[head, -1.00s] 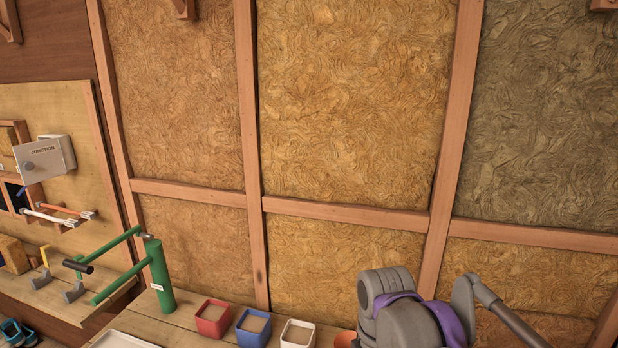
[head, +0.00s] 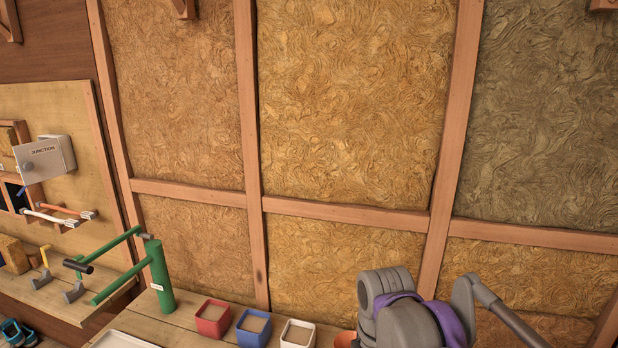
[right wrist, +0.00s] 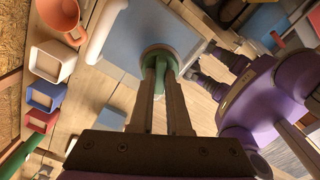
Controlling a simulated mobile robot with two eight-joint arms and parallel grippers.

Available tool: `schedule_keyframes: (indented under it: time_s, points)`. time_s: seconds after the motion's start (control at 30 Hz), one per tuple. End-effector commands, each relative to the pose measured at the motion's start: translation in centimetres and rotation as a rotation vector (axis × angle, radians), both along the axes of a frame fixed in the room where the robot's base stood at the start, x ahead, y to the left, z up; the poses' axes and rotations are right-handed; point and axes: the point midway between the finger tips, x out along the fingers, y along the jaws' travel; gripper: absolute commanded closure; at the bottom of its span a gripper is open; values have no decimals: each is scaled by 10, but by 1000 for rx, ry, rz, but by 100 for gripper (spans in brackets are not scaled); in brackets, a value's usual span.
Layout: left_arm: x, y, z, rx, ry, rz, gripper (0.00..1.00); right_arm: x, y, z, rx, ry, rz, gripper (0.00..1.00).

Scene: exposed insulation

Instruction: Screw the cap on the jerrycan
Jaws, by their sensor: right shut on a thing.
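In the right wrist view my right gripper (right wrist: 162,85) points down, shut on a green round piece (right wrist: 158,66), which seems to be the cap. The fingers cover much of it. Its disc-like top is over a blue-grey surface (right wrist: 140,28); I cannot tell whether that is the jerrycan or a tray, nor whether the piece touches it. My left gripper (right wrist: 203,72) comes in from the right of this view, close to the green piece; its jaws are unclear. The head view shows neither gripper and no clear jerrycan, only my right arm at the bottom.
A red box (head: 213,318), a blue box (head: 253,328) and a white box (head: 297,334) line the bench near the insulated wall. An orange cup (right wrist: 67,20) is beyond the white one. A green pipe frame (head: 158,275) stands left. More coloured objects lie at the wrist view's upper right.

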Motion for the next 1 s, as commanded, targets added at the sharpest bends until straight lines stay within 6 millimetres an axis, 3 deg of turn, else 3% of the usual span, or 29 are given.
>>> schedule_keyframes:
  time_s: [0.63, 1.0]
  points:
    - [0, 0, 0, 0, 0, 0, 1, -1, 0, -5, 0, 2, -16, 100]
    - [3, 0, 10, 0, -6, 0, 1, -1, 0, -4, 0, 3, -432, 100]
